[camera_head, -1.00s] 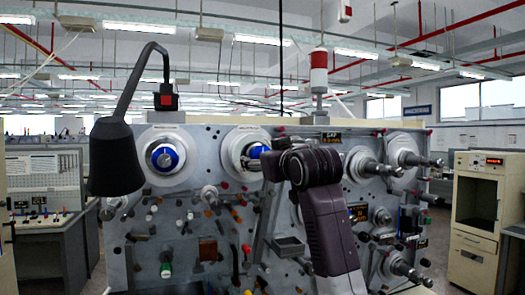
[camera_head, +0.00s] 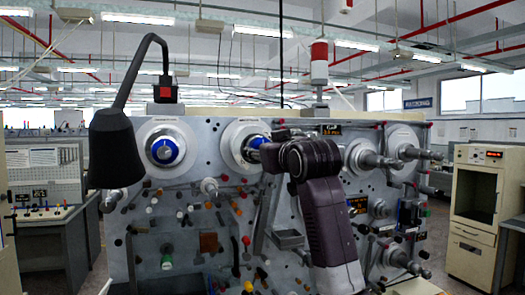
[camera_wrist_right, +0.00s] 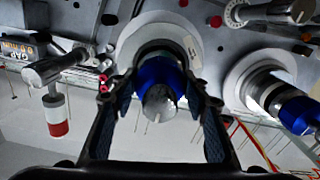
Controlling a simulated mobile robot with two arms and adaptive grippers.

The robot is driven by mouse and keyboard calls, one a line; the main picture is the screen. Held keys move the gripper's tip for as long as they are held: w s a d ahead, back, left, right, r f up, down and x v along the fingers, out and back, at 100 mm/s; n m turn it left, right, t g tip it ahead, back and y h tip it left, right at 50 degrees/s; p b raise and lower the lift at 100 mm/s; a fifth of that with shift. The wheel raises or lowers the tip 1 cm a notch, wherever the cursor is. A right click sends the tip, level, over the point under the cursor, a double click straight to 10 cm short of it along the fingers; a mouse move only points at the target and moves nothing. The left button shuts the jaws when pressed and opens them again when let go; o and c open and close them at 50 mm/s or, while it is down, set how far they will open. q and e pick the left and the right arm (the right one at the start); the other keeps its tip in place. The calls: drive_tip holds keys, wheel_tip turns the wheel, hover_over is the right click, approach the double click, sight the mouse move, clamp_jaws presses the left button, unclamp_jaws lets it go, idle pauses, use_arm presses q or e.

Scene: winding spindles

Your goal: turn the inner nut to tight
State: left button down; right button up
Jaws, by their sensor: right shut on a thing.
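The inner nut (camera_wrist_right: 158,101) is a round metal-faced end on a blue spindle hub (camera_wrist_right: 158,72), in front of a pale disc, in the right wrist view. In the head view this spindle's disc (camera_head: 236,140) is left of my right arm, and the hub is mostly hidden by the gripper. My right gripper (camera_wrist_right: 160,88) has a finger on each side of the hub and is shut on it. In the head view my right gripper (camera_head: 262,149) points left at this spindle. My left gripper is not in view.
A second blue spindle (camera_head: 165,150) is to the left. Metal shafts (camera_head: 410,153) stick out on the right of the machine panel (camera_head: 190,225). Several knobs and levers are below. A black gooseneck lamp (camera_head: 113,150) hangs at the left front. A beige cabinet (camera_head: 478,215) stands at right.

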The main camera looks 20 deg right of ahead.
drive_tip(key=m+b, duration=0.1)
drive_tip(key=m, duration=1)
drive_tip(key=m+p, duration=0.1)
drive_tip(key=m, duration=0.5)
drive_tip(key=shift+r+m, duration=0.1)
drive_tip(key=shift+m, duration=2.4)
drive_tip(key=o, duration=1.2)
drive_tip(key=shift+c, duration=0.2)
